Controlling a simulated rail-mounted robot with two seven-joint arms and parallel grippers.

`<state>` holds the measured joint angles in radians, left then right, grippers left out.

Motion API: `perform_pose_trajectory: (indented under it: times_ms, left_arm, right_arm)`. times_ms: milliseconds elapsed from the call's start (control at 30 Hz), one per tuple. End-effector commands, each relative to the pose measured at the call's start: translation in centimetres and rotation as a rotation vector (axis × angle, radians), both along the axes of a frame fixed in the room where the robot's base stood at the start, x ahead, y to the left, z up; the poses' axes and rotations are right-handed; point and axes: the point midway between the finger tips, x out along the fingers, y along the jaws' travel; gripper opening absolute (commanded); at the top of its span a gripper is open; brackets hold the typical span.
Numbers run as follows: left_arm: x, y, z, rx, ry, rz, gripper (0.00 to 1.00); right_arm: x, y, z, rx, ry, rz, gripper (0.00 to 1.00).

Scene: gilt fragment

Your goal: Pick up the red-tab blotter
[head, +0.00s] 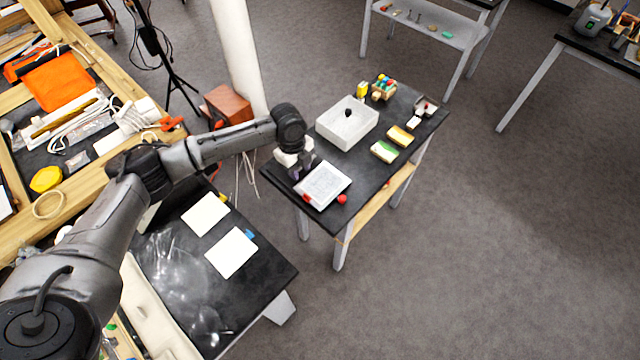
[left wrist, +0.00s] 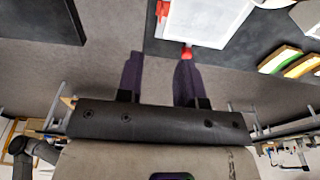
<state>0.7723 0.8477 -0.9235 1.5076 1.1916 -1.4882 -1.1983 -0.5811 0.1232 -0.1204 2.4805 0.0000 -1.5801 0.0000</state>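Two pale sheets lie on the near black bench in the head view. The right finger overlaps a red corner bit. My right gripper is not visible.
The farther table (head: 367,172) also holds a white basin (head: 347,124) with a dark object in it, two yellow-and-green blocks (head: 384,152) and a small rack (head: 383,87). Open floor separates the two tables. A white post (head: 240,55) stands behind my left arm.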

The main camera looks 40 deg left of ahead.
Motion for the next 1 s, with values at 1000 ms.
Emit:
perform_pose_trajectory:
  times_ms: [1000]
  left_arm:
    - [0.0,-1.8,-11.7,0.0,0.002,-0.001,0.34]
  right_arm:
    - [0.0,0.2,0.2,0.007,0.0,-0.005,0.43]
